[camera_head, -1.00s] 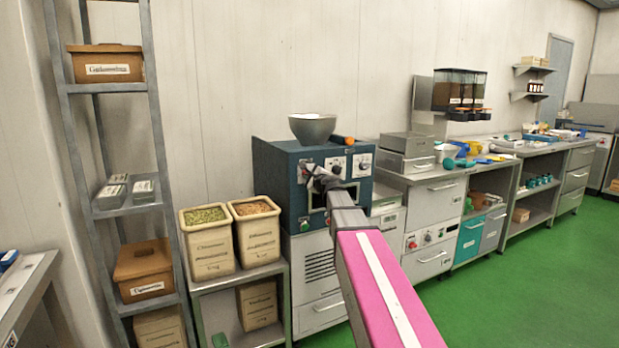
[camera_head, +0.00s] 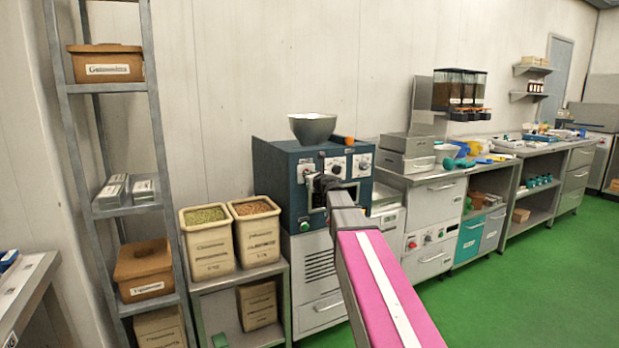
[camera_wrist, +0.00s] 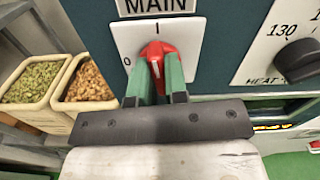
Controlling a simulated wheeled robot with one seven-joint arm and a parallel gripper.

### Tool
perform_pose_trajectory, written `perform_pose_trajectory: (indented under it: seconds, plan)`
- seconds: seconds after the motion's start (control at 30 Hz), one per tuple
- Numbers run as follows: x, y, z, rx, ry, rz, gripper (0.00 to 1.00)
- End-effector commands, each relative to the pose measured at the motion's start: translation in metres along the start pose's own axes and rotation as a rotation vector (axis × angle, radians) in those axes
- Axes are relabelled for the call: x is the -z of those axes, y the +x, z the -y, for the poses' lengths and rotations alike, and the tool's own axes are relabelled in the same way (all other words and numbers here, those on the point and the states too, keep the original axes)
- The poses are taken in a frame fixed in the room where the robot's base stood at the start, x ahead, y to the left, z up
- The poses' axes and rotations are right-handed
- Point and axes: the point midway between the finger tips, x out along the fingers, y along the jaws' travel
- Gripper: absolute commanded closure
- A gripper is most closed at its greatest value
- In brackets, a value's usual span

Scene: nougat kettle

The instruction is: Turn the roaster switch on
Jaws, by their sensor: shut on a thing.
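The roaster (camera_head: 282,185) is a dark teal cabinet with a metal hopper bowl on top. Its red rotary switch (camera_wrist: 155,55) sits on a white plate marked 0 and I, under a MAIN label (camera_wrist: 158,5).
A heat dial (camera_wrist: 298,60) is right of the switch. Two bins, of green nuts (camera_head: 207,240) and brown nuts (camera_head: 255,230), stand on a low table left of the roaster. A counter (camera_head: 430,175) with drawers runs off to the right. Green floor is open at right.

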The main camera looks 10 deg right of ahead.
Motion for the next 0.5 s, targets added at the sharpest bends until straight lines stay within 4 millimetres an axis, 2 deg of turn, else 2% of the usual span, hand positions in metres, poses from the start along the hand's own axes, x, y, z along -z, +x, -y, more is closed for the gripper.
perform_pose_trajectory:
  seconds: [0.2,0.5]
  plan:
    - [0.0007,-0.0006,-0.0004,-0.001,0.092,-0.001,1.00]
    - [0.0008,-0.0007,-0.0004,-0.001,0.139,-0.001,1.00]
